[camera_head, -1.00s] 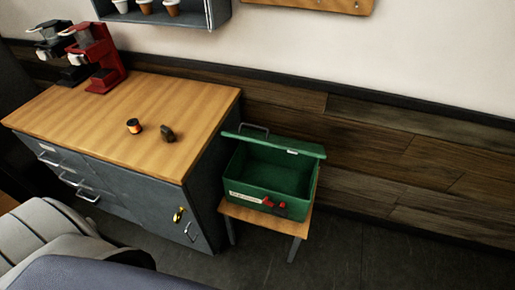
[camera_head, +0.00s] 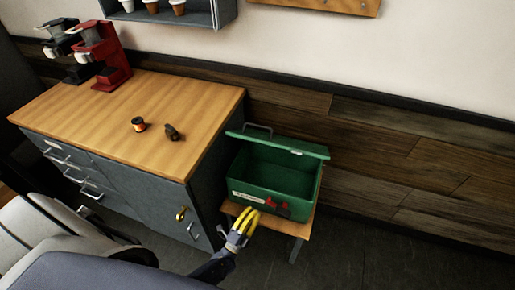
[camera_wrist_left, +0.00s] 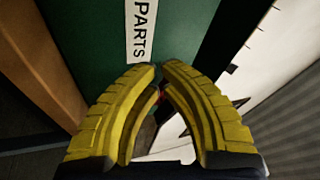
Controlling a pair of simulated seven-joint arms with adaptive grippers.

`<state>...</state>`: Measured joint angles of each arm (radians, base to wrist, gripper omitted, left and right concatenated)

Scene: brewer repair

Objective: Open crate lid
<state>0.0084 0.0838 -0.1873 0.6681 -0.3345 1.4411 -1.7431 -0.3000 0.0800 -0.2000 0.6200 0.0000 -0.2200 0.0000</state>
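The green crate (camera_head: 262,198) stands on a small wooden stool right of the cabinet. Its lid (camera_head: 280,143) is raised along the back edge, and the crate's inside shows. A white label and red latches (camera_head: 278,208) are on its front. My left gripper (camera_head: 251,212), with yellow fingers, is low in front of the crate, near the label and latches. In the left wrist view its fingertips (camera_wrist_left: 158,69) almost meet, in front of the green wall with the "PARTS" label (camera_wrist_left: 141,30). They hold nothing I can make out; contact with the crate is unclear. My right gripper is out of view.
The grey cabinet (camera_head: 150,196) with a wooden top is left of the crate. A small orange-black spool (camera_head: 138,124) and a dark part (camera_head: 172,132) lie on it, with a red brewer (camera_head: 110,62) at the back. The floor right of the stool is clear.

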